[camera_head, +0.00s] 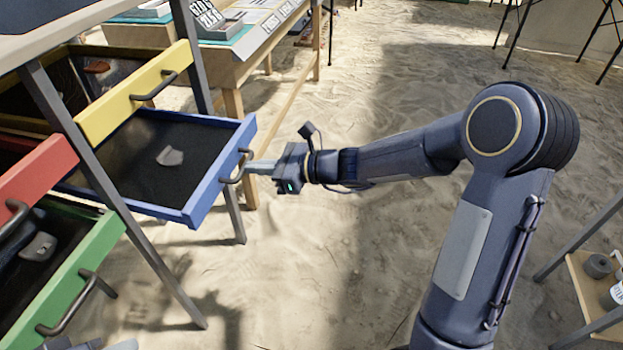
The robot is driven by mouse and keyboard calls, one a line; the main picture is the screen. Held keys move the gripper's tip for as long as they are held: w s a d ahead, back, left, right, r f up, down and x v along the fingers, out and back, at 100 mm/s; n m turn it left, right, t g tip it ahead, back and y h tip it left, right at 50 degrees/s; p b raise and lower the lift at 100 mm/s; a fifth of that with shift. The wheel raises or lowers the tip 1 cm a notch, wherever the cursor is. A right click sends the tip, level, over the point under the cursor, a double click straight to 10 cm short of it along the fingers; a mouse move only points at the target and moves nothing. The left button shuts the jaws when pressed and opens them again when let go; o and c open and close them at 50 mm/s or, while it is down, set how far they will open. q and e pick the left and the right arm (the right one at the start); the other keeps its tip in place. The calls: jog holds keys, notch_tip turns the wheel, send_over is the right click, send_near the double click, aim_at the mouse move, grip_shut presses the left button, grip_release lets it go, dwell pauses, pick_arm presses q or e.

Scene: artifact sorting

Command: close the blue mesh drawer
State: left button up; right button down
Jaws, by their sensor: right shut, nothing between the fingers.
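The blue mesh drawer (219,177) stands pulled out of the rack at the left, with a dark mesh floor. A pale grey fragment (170,156) lies in it. Its dark handle (237,166) is on the front panel facing right. My right gripper (252,168) is shut, with its fingertips at the handle; I cannot tell whether they touch it. Nothing shows between its fingers. My left gripper cannot be made out; only a bit of grey shows at the bottom left edge.
A yellow drawer (134,93), a red drawer (30,185) and a green drawer (83,278) also stand out of the rack. Grey rack legs (107,190) rise beside them. A wooden table (233,75) stands behind. Sandy floor (310,260) is open to the right.

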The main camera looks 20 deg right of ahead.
aim_at(202, 167)
jog(key=r+x, duration=0.1)
jog(key=x, duration=0.3)
jog(key=r+x, duration=0.1)
jog(key=x, duration=0.4)
jog(key=r+x, duration=0.1)
jog(key=x, duration=0.4)
jog(key=shift+w+a, duration=0.2)
jog(key=shift+w, duration=0.1)
jog(key=shift+r, duration=0.15)
jog(key=shift+a+r, duration=0.1)
